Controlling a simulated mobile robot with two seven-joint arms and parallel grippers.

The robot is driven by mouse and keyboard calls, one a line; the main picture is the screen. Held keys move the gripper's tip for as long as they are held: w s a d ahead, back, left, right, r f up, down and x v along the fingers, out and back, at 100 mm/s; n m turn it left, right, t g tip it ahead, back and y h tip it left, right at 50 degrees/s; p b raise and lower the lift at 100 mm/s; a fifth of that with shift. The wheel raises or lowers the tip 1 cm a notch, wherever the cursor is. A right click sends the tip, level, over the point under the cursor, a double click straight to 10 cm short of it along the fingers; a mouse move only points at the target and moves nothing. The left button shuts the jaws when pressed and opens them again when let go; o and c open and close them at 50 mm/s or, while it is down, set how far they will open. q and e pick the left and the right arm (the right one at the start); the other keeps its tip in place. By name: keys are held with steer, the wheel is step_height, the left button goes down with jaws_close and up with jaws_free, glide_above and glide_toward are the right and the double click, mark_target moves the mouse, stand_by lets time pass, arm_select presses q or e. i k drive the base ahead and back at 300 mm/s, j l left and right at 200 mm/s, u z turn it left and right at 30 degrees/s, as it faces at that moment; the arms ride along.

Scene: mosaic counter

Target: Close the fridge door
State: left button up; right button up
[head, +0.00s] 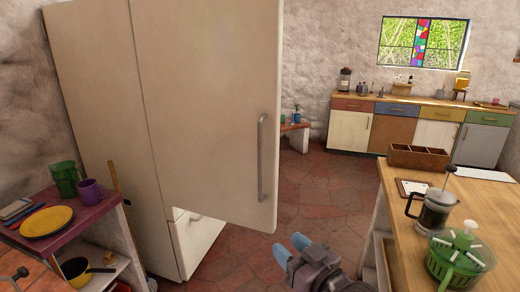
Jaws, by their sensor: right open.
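The fridge (95,90) is a tall cream cabinet at the left. Its upper door (205,100) stands ajar, swung out from the left side, with its free edge at the right. A grey vertical handle (262,158) is near that edge. A lower white door (195,238) of the fridge shows beneath the upper door. The fridge's inside is hidden behind the door. My right gripper (291,249), with blue fingertips, is open and empty, below and right of the door's lower right corner, apart from it. My left gripper is out of view.
At the left, a low shelf holds a yellow plate (46,222), a green pitcher (66,178) and a purple cup (89,190). At the right, a wooden counter (490,205) bears a French press (434,212) and a green spinner (460,262). Tiled floor (320,195) between is clear.

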mark_target(210, 70)
steer(key=i, duration=1.1)
